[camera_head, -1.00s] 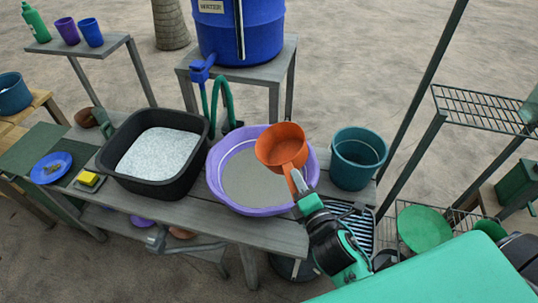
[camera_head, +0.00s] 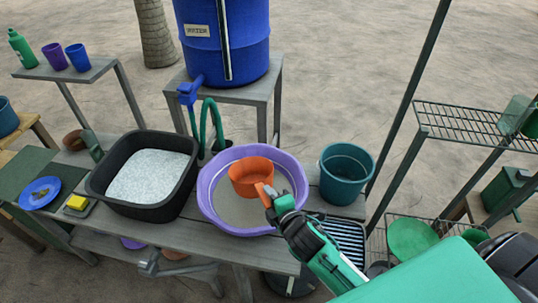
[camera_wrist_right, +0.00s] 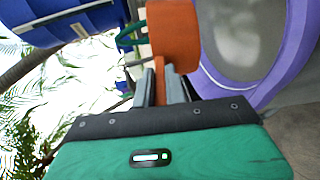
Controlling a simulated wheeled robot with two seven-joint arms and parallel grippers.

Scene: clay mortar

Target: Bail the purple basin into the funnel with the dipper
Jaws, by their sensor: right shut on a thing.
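The orange dipper (camera_head: 252,178) is over the purple basin (camera_head: 207,205), its cup low within the rim; whether it touches the grey contents (camera_head: 240,212) is unclear. My right gripper (camera_head: 269,194) is shut on the dipper's handle at the basin's front right edge. In the right wrist view, the dipper (camera_wrist_right: 174,35) extends ahead from the gripper (camera_wrist_right: 162,90), with the purple basin (camera_wrist_right: 228,88) on the right. I cannot make out a funnel in these frames. My left gripper is not in view.
A black tub (camera_head: 190,188) of white granular material stands left of the basin. A teal bucket (camera_head: 347,178) stands to the right, and a slatted rack (camera_head: 340,238) lies in front of it. A blue barrel (camera_head: 205,50) and green hose (camera_head: 218,120) are behind.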

